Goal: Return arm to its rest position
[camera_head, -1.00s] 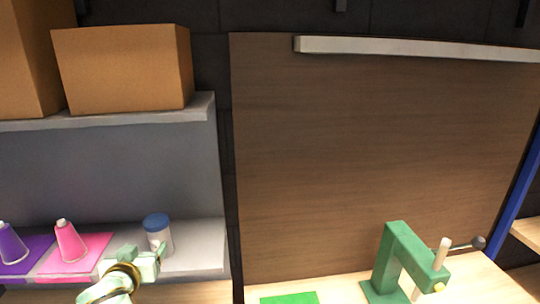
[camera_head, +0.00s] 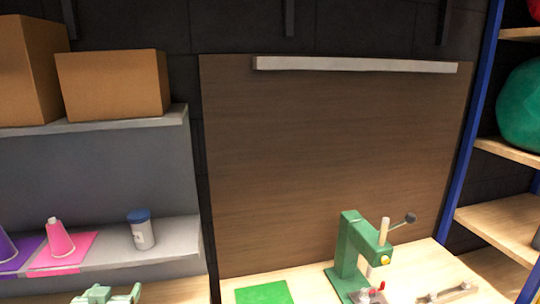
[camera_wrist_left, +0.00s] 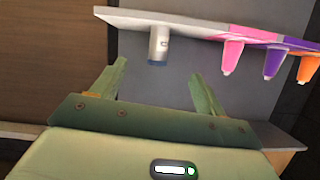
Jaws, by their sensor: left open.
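My left gripper (camera_head: 106,294) shows at the bottom edge of the head view, below the lower grey shelf, and most of the arm is cut off. In the left wrist view my left gripper (camera_wrist_left: 160,68) has its two green fingers spread wide with nothing between them. A white canister with a blue lid (camera_head: 141,229) stands upright on the shelf, apart from the gripper. In the left wrist view, which is upside down, the canister (camera_wrist_left: 158,45) appears beyond the fingers. My right gripper is not in view.
Cardboard boxes (camera_head: 113,83) sit on the upper shelf. A green press (camera_head: 354,252) and a green mat (camera_head: 264,293) are on the wooden bench. Blue-framed shelves (camera_head: 500,222) stand at right.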

